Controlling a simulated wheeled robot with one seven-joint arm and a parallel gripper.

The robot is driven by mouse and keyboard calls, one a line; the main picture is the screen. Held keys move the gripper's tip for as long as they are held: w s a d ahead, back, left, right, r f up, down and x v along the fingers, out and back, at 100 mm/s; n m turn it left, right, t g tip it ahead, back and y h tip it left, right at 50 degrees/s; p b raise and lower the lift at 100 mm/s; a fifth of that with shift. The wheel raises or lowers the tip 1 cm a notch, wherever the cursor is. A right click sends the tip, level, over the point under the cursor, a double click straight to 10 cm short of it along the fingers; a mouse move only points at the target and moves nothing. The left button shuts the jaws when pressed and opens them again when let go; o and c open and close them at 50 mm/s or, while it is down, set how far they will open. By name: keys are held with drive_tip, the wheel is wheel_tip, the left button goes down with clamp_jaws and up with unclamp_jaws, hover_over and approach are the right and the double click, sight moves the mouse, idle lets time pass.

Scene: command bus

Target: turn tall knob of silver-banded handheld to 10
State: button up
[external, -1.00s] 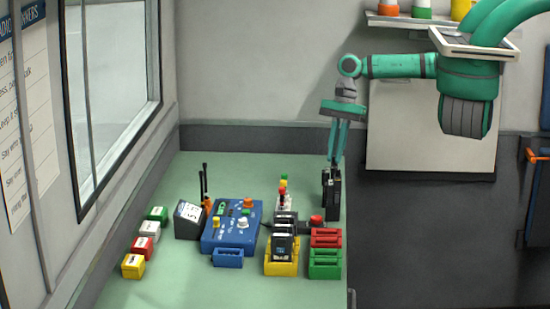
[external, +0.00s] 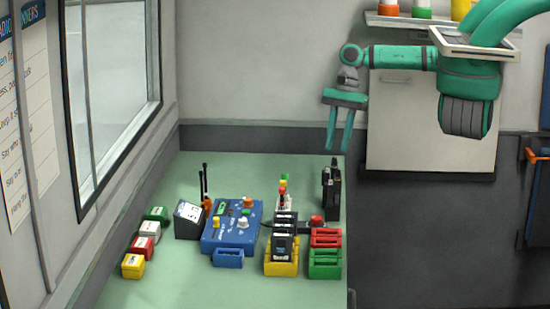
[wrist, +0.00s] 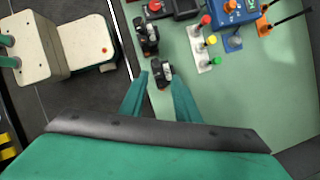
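Two black handhelds (external: 331,188) stand upright close together at the back right of the green table. In the wrist view, one handheld (wrist: 148,38) is farther up, and another handheld (wrist: 162,74) appears between my fingertips. Grey or silver details show on their tops. Which one has the silver band, which knob is tall and the dial numbers are too small to tell. My gripper (external: 340,148) is open and empty, pointing down above the handhelds, with a gap between its fingertips and them. Its two green fingers (wrist: 160,80) are apart in the wrist view.
A blue console (external: 232,240) is mid-table, with an orange unit with antennas (external: 206,203) beside it. A yellow charger (external: 281,268), red and green trays (external: 325,262) and a signal-light stand (external: 283,190) are nearby. The table's right edge runs close to the handhelds.

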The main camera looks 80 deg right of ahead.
sight(333, 161)
drive_tip(key=v, duration=0.7)
drive_tip(key=shift+r, duration=0.2)
drive_tip(key=shift+d, duration=0.1)
drive_tip(key=a+f+n, duration=0.1)
drive_tip(key=f, duration=0.2)
drive_tip(key=w+a+f+n+g, duration=0.1)
drive_tip(key=f+n, duration=0.1)
drive_tip(key=f, duration=0.1)
drive_tip(key=w+a+f+n, duration=0.1)
drive_tip(key=f, duration=0.3)
drive_tip(key=shift+a+n+g+y, duration=0.3)
drive_tip(key=shift+a+g, duration=0.05)
drive_tip(key=shift+g, duration=0.05)
drive_tip(key=shift+c, duration=0.6)
clamp_jaws()
